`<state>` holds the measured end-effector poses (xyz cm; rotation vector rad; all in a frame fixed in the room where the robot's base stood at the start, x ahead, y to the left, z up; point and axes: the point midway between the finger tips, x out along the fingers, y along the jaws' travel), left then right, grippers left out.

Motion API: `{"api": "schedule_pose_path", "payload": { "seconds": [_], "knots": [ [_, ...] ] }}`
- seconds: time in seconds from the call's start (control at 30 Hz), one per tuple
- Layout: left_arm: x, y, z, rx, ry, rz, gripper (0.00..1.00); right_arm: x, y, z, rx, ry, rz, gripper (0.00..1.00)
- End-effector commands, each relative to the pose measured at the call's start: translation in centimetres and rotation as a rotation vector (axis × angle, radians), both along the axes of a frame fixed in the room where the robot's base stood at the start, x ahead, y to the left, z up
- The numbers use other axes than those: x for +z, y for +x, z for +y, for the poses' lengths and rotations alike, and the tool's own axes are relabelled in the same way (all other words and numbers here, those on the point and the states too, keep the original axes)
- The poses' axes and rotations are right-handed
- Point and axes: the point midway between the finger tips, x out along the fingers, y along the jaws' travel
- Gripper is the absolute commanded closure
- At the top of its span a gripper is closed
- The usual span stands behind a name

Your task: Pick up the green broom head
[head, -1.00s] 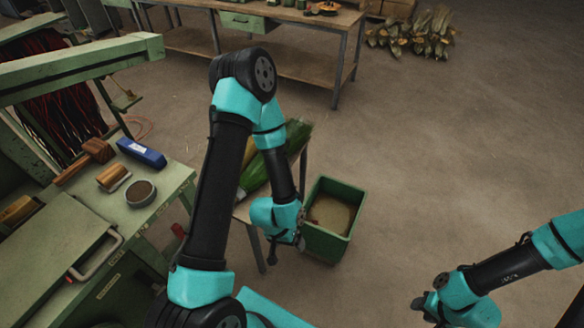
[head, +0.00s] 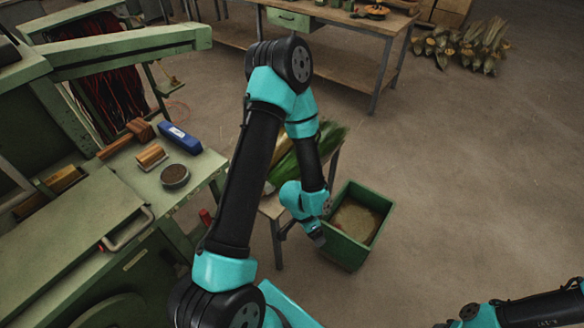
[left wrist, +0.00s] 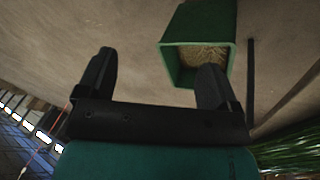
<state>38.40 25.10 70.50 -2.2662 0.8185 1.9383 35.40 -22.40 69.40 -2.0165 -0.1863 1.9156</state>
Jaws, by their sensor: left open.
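The green broom head (head: 328,143) lies on a small stand, partly hidden behind my left arm in the head view. Its green bristles also show at the lower right edge of the left wrist view (left wrist: 290,152). A second, pale straw bundle (head: 283,145) lies beside it. My left gripper (head: 317,238) hangs beside the stand, near the green bin's left edge. In the left wrist view its fingers (left wrist: 156,68) are spread and empty, apart from the broom head.
A green bin (head: 378,240) with straw-coloured contents stands on the floor right of the stand (head: 273,208). A green machine (head: 90,215) with wooden blocks, a blue box (head: 180,138) and a round tin (head: 175,175) is on the left. A workbench (head: 340,45) stands behind.

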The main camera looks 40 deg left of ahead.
Motion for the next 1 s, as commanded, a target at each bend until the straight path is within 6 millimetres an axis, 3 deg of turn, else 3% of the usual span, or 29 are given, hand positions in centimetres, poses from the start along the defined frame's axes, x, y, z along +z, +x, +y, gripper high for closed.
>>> {"api": "schedule_pose_path", "payload": {
  "seconds": [0.57,1.0],
  "knots": [
    [4.0,5.1,9.7,-1.235,0.146,-0.41,0.14,0.0,0.0,0.0,0.0,0.0,0.0,0.57],
    [8.7,6.8,19.8,-2.211,0.244,-0.535,0.14,0.0,0.0,0.0,0.0,0.0,0.0,0.57]
  ]
}}
